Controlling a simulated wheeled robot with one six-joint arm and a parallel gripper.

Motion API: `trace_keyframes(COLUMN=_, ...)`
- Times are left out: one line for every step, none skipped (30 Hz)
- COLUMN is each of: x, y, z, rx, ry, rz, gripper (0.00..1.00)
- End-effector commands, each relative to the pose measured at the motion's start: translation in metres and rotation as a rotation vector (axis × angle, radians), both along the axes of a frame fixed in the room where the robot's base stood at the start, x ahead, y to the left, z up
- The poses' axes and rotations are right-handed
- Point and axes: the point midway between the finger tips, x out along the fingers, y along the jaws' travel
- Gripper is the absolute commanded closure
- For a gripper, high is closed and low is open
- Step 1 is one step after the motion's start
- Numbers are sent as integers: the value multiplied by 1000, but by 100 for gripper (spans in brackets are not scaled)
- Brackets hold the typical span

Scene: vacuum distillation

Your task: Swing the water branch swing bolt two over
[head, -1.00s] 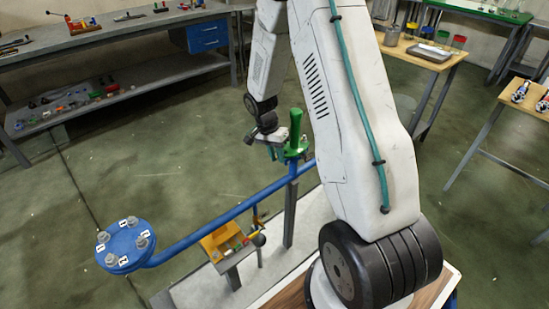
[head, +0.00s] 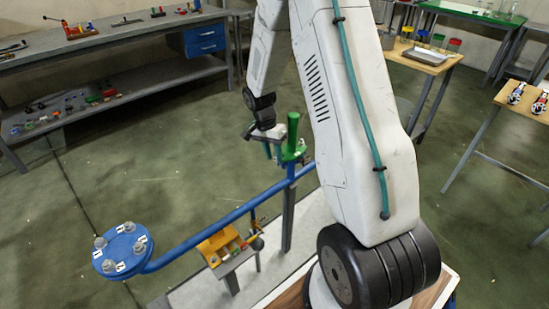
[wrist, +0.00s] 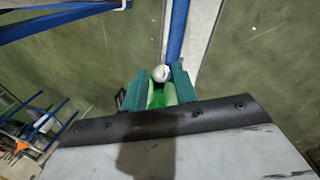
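A blue pipe (head: 215,230) ends at left in a round blue flange (head: 128,262), which carries several grey bolts with small white tags; I cannot read the numbers. A green upright fitting (head: 292,138) stands on the pipe's right part. My gripper (head: 272,152) is close to its left side in the head view. In the wrist view, the teal fingers of my gripper (wrist: 161,80) stand apart, with a round grey bolt head or stem end (wrist: 161,73) and green parts (wrist: 160,96) between them. I cannot tell whether the fingers touch them.
A yellow tray (head: 218,240) with small parts sits on a stand below the pipe. A grey post (head: 288,218) holds the pipe. Benches stand at the back left (head: 120,45) and on the right (head: 480,140). The green floor between is clear.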

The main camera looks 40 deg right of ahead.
Motion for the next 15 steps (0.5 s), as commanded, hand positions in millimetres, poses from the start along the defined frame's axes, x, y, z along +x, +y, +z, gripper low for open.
trace_keyframes(x=3, y=1, z=11, rx=-1, ry=-5, rz=1, gripper=72)
trace_keyframes(x=4, y=1, z=16, rx=-1, ry=-5, rz=1, gripper=72)
trace_keyframes(x=6, y=2, z=23, rx=0, ry=-4, rz=0, gripper=72)
trace_keyframes(x=7, y=2, z=28, rx=-1, ry=-5, rz=2, gripper=72)
trace_keyframes(x=8, y=3, z=32, rx=-1, ry=-5, rz=2, gripper=72)
trace_keyframes(x=9, y=3, z=38, rx=-1, ry=-5, rz=2, gripper=72)
trace_keyframes(x=10, y=3, z=41, rx=-1, ry=-3, rz=1, gripper=72)
trace_keyframes(x=10, y=3, z=44, rx=-1, ry=-2, rz=1, gripper=72)
trace_keyframes(x=11, y=4, z=48, rx=0, ry=-2, rz=1, gripper=72)
trace_keyframes(x=11, y=4, z=50, rx=0, ry=-2, rz=1, gripper=72)
trace_keyframes(x=12, y=4, z=52, rx=0, ry=-2, rz=1, gripper=72)
trace_keyframes(x=12, y=4, z=53, rx=0, ry=-2, rz=1, gripper=72)
trace_keyframes(x=12, y=4, z=54, rx=0, ry=-1, rz=1, gripper=72)
trace_keyframes(x=12, y=4, z=54, rx=1, ry=-1, rz=1, gripper=72)
trace_keyframes(x=12, y=4, z=55, rx=0, ry=0, rz=1, gripper=72)
